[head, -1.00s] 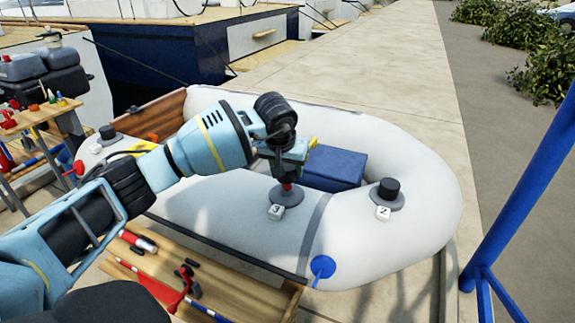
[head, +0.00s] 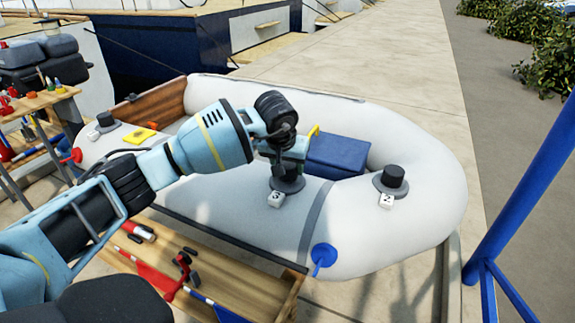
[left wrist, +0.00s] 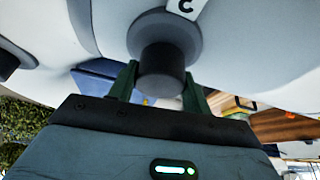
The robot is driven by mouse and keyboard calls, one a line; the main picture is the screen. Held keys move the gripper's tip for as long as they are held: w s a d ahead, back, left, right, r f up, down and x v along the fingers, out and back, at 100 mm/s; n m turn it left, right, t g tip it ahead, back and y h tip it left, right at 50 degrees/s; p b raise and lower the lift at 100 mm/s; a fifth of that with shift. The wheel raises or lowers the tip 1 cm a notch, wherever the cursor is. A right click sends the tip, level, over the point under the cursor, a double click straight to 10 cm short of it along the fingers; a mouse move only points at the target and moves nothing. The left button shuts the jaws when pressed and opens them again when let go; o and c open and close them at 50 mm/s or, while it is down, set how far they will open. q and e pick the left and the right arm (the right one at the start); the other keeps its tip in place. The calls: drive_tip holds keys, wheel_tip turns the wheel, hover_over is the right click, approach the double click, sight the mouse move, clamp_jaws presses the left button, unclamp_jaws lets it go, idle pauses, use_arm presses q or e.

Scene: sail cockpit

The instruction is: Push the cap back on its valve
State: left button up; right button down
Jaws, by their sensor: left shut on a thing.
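The grey inflatable dinghy (head: 400,240) lies in front of me. The cap meets the grey valve collar (left wrist: 163,35) with no gap that I can see. In the head view the gripper mostly hides this cap. My right gripper is not in view.
Another black-capped valve (head: 392,178) stands right, beside tag 2 (head: 386,201); a third (head: 105,121) is at the far left. A blue box (head: 338,154) sits inside the dinghy. A wooden bench (head: 240,283) with red tools is in front; a blue post (head: 530,190) stands right.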

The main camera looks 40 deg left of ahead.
use_arm(q)
drive_tip(key=shift+p, duration=0.4)
idle(0.8)
drive_tip(key=shift+f, duration=0.55)
idle(0.4)
drive_tip(key=o, duration=0.7)
